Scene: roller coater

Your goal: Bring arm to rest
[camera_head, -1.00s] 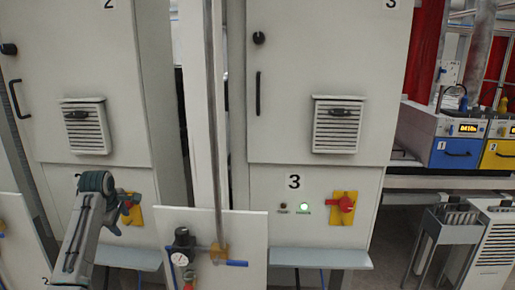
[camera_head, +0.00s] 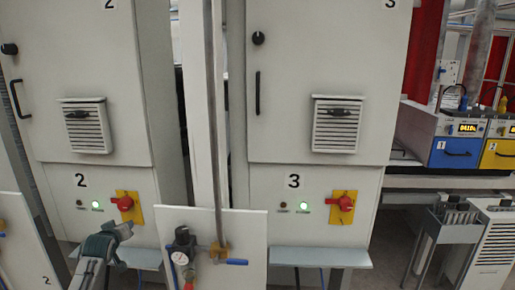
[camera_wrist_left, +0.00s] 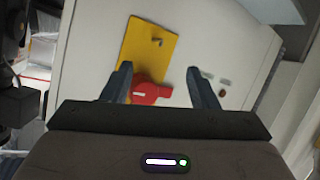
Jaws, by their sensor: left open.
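My left arm (camera_head: 96,257) comes in at the bottom left of the head view, low in front of the cabinet marked 2 (camera_head: 110,178). My right gripper is not in view.
A white panel (camera_head: 235,222) with a gauge, valve and blue handle stands just right of my arm. The cabinet marked 3 (camera_head: 275,200) stands at centre right. Ledges jut out below both cabinets.

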